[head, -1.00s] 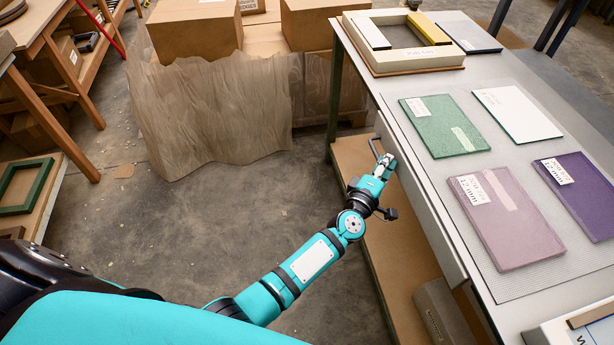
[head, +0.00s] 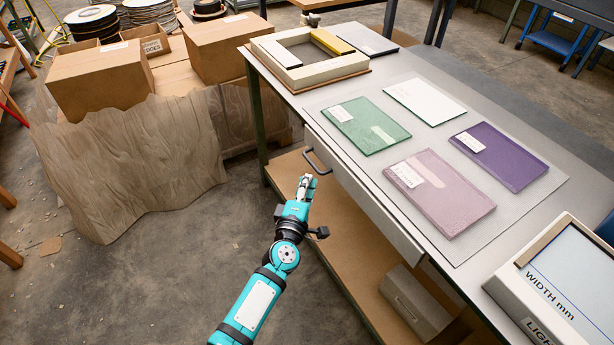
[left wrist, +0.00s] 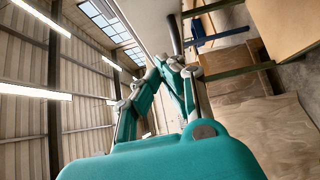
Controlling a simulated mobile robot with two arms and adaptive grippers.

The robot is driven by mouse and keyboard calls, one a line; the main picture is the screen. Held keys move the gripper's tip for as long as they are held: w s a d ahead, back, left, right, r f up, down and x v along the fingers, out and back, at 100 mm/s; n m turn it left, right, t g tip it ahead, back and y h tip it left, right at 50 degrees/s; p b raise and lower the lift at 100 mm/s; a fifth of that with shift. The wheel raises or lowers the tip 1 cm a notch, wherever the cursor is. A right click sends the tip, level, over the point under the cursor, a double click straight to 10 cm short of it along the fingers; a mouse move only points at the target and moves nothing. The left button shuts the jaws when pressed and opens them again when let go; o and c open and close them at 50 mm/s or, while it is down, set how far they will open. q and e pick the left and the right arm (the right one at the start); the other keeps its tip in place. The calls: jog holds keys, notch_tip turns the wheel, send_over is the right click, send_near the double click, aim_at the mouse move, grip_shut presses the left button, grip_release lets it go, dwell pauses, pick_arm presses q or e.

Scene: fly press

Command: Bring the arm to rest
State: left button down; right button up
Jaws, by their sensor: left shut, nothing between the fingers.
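My left gripper (head: 306,184) is in the middle of the head view, at the end of my teal arm. Its fingers are shut with nothing between them. The fingertips are just below the dark drawer handle (head: 317,163) in the picture, with a small gap showing. The handle is on the front of the drawer (head: 362,198) under the table top. In the left wrist view the gripper's fingers (left wrist: 172,62) come together beyond the teal housing. My right gripper is not in view.
The table (head: 300,100) holds green, white, pink and purple panels, a square frame (head: 310,68) and a light box (head: 550,290). A lower shelf (head: 345,235) is beneath. Cardboard boxes (head: 100,80) with draped brown sheeting stand at left.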

pick_arm(q)
jog(key=s, duration=0.7)
jog(key=shift+a+f, duration=0.15)
jog(key=shift+a, duration=0.25)
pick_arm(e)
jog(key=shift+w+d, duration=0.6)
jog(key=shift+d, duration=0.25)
